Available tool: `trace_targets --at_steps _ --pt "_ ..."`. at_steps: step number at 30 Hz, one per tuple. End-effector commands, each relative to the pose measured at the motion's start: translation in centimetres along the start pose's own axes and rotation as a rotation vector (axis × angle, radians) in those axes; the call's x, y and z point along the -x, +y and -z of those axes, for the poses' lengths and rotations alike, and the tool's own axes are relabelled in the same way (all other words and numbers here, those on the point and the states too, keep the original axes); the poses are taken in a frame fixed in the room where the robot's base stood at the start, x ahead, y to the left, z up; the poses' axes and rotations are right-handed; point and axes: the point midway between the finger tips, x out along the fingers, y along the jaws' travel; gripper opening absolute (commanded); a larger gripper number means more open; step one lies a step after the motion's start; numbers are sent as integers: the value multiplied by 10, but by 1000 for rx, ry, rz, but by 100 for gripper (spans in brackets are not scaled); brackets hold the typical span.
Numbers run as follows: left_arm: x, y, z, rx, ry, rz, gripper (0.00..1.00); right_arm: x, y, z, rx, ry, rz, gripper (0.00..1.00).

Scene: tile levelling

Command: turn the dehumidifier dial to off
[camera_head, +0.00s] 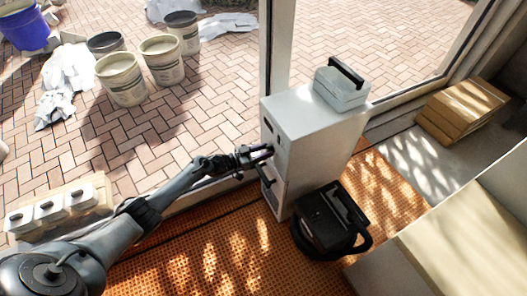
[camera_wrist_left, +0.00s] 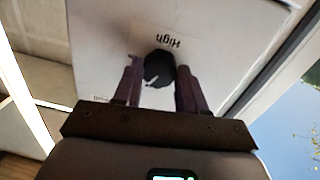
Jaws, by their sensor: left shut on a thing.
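The dehumidifier (camera_head: 318,128) is a white box standing on the orange mat by the door frame. Its front panel faces left, toward my left arm. My left gripper (camera_head: 262,152) reaches that panel from the left. In the left wrist view, the black round dial (camera_wrist_left: 159,67) sits between the two fingers of my left gripper (camera_wrist_left: 158,84), which is shut on it. A label reading "High" (camera_wrist_left: 160,42) shows upside down beside the dial. A small white mark is visible on the dial's lower part. My right gripper is not in view.
A grey case with a black handle (camera_head: 341,87) lies on top of the dehumidifier. A black machine with a hose (camera_head: 330,218) stands close on its right. Buckets (camera_head: 121,79) stand on the brick paving. Cardboard boxes (camera_head: 461,110) are at the right.

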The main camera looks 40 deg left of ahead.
Motion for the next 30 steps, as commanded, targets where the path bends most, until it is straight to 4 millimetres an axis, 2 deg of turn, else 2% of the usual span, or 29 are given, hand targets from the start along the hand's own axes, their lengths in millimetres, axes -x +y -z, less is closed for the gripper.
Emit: trace_targets --at_steps 6,15,30 --pt "0 0 -2 198 8 -6 10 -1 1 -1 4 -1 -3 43" --pt "0 0 -2 403 18 -13 10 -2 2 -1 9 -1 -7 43" --pt "0 1 -3 516 23 -17 10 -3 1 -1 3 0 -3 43"
